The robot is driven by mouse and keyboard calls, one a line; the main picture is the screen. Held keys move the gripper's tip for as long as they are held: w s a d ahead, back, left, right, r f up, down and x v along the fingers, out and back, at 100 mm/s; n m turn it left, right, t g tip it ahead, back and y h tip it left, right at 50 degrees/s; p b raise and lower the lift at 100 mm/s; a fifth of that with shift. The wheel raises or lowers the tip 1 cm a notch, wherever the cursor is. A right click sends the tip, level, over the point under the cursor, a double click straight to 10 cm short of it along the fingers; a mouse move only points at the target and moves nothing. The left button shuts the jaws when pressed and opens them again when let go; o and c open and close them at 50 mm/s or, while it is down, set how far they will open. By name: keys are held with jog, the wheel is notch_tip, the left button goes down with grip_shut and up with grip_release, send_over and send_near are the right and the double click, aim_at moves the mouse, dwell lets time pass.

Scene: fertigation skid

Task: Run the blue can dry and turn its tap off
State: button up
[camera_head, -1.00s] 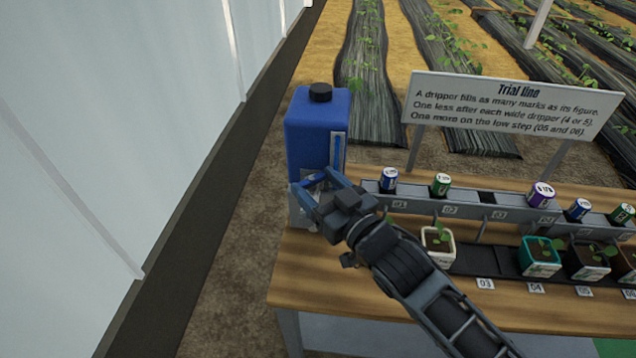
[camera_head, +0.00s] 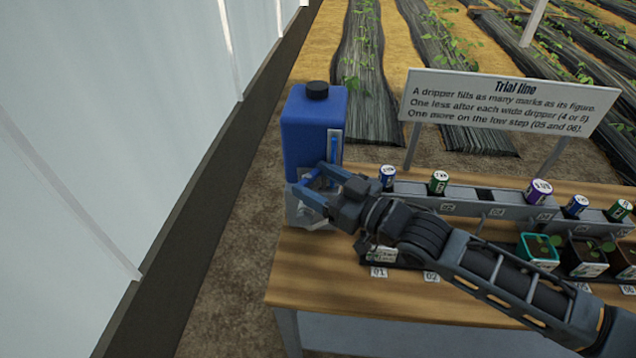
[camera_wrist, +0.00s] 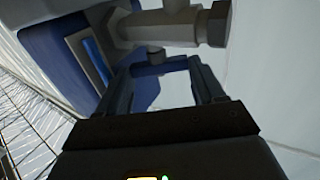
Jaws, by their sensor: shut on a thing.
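The blue can (camera_head: 309,130), with a black cap, stands on a grey stand (camera_head: 297,205) at the left end of the bench. A sight strip (camera_head: 335,150) runs down its front and shows blue liquid, also seen in the wrist view (camera_wrist: 93,62). My gripper (camera_head: 312,188) is at the can's lower front, by the tap. In the wrist view my gripper (camera_wrist: 165,75) is shut on the tap's blue lever (camera_wrist: 160,70), which lies crosswise between the fingers. The grey tap body (camera_wrist: 170,28) is just above it. My fingers partly hide the tap in the head view.
A grey rail (camera_head: 460,205) with several numbered small cans runs along the bench (camera_head: 330,285). Potted seedlings (camera_head: 540,250) stand in front of it. A Trial line sign (camera_head: 510,105) stands behind. The bench's front left is clear.

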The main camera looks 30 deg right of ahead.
jog(key=shift+f+n+g+y, duration=0.15)
jog(key=shift+n+g+y, duration=0.15)
jog(key=shift+n+y, duration=0.15)
dwell(0.4)
jog(key=o, duration=0.9)
jog(key=shift+d, duration=0.1)
jog(key=shift+o, duration=0.7)
jog(key=shift+d+r, duration=0.1)
jog(key=shift+r, duration=0.1)
jog(key=shift+w+r+m+h, duration=0.1)
jog(key=shift+m+h, duration=0.35)
jog(key=shift+m+t+h, duration=0.6)
jog(key=shift+t+h, duration=0.1)
jog(key=shift+h, duration=0.2)
jog(key=shift+s+a+f+m+t+h, duration=0.1)
jog(key=shift+a+f+m+t+h, duration=0.1)
jog(key=shift+m+h, duration=0.6)
jog(key=shift+s+a+f+m+t+h, duration=0.15)
jog(key=shift+m+h, duration=0.25)
jog(key=shift+h, duration=0.7)
jog(key=shift+a+r+m+h+b, duration=0.1)
jog(key=shift+a+m+h+b, duration=0.15)
jog(key=shift+m+h+b, duration=0.6)
jog(key=shift+w+a+h, duration=0.1)
jog(key=shift+h, duration=0.55)
